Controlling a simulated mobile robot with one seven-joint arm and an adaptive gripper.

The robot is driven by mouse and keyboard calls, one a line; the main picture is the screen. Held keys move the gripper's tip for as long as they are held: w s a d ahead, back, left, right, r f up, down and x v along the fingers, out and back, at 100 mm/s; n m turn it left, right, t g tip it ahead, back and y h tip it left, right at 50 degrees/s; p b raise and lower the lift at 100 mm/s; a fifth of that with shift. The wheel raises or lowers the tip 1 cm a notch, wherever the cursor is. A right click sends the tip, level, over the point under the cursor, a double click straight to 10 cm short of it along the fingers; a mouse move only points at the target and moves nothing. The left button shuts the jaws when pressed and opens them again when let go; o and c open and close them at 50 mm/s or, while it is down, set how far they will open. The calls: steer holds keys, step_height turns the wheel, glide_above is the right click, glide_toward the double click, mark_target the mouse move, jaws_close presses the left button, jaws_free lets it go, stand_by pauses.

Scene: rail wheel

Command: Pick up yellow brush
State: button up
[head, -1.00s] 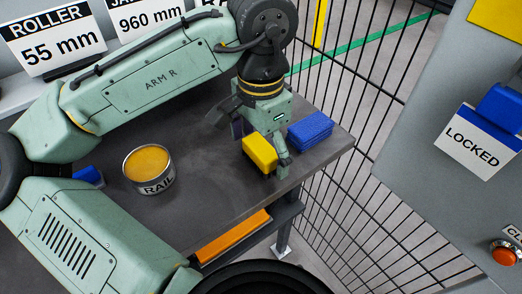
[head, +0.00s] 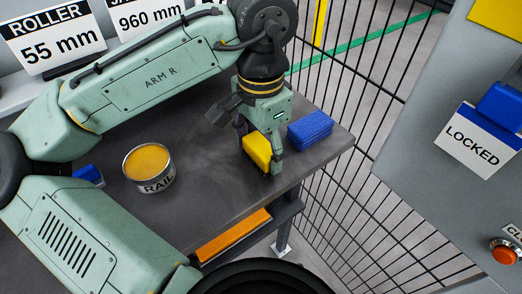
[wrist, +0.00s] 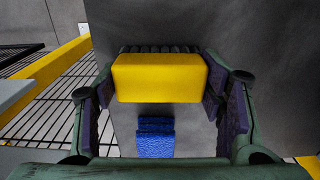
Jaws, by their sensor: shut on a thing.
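The yellow brush (head: 256,151) is a yellow block near the right end of the dark table. It also shows in the wrist view (wrist: 160,78), with dark bristles along its far side. My gripper (head: 262,155) is around the brush, with a finger at each end of it, and is shut on it. In the wrist view my gripper (wrist: 160,85) has its purple pads at the brush's left and right ends. The brush is at or very near the table top; I cannot tell whether it touches.
A blue brush-like block (head: 310,129) lies just right of my gripper. A round tin (head: 150,170) marked RAIL, with yellow contents, stands on the table (head: 205,195) to the left. A blue thing (head: 89,175) is partly hidden by my arm. A wire fence (head: 370,110) stands beyond the table's right edge.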

mark_target(261, 145)
steer(key=shift+r, duration=0.1)
steer(key=shift+r, duration=0.5)
step_height(261, 145, up, 2)
steer(key=shift+r+b, duration=0.15)
steer(key=shift+b, duration=0.35)
steer(key=s+d+b, duration=0.1)
steer(key=s+d, duration=0.1)
steer(key=s, duration=0.5)
steer(key=s+d+r+b, duration=0.1)
steer(key=s+d+b, duration=0.1)
steer(key=s, duration=0.6)
steer(key=shift+d+r, duration=0.3)
steer(key=shift+d, duration=0.55)
steer(key=o, duration=0.6)
steer(key=c, duration=0.5)
steer(key=shift+o, duration=0.2)
